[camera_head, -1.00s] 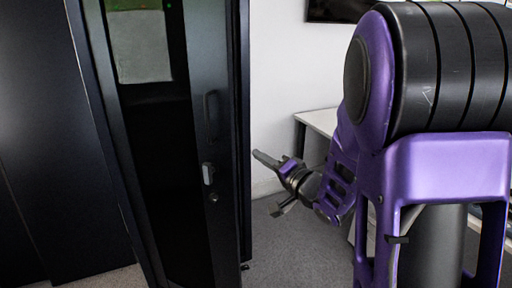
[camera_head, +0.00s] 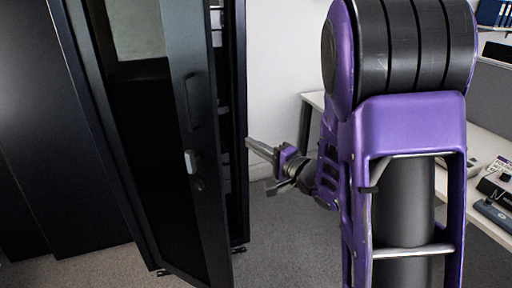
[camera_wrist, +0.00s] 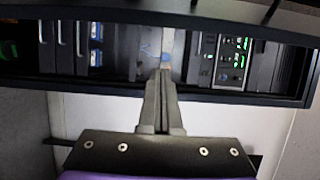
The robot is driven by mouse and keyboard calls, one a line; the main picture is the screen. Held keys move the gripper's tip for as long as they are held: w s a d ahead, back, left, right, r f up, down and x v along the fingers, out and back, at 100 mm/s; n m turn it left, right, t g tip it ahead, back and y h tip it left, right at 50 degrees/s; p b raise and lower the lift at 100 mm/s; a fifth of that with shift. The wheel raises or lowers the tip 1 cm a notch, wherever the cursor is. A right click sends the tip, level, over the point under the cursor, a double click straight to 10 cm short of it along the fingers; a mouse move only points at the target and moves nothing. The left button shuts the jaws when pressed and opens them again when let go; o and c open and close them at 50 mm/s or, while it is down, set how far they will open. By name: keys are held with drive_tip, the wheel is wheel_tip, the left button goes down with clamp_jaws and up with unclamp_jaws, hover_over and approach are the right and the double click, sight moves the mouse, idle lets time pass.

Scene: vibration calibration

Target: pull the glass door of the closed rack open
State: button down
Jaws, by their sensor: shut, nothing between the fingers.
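The rack's dark glass door (camera_head: 178,215) stands ajar in the head view, its right edge swung out from the frame. A dark pull handle (camera_head: 192,101) and a pale latch (camera_head: 190,161) are on it. Through the gap, the rack (camera_head: 240,120) shows equipment inside. My gripper (camera_head: 248,142) is shut and empty, to the right of the door, with its tips by the rack's right post. In the wrist view, the shut fingers (camera_wrist: 163,75) point toward the open rack front, where units with green lights (camera_wrist: 235,60) show. Whether the tips touch anything cannot be told.
A white desk (camera_head: 470,200) with small devices stands at the right, behind my arm. A white wall (camera_head: 270,70) is behind. Grey carpet (camera_head: 280,240) is clear between the rack and my arm. Dark cabinet panels (camera_head: 60,130) stand at the left.

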drive_tip(key=w+a, duration=0.2)
drive_tip(key=a, duration=0.4)
drive_tip(key=shift+s+a, duration=0.15)
drive_tip(key=shift+a, duration=0.05)
idle(0.4)
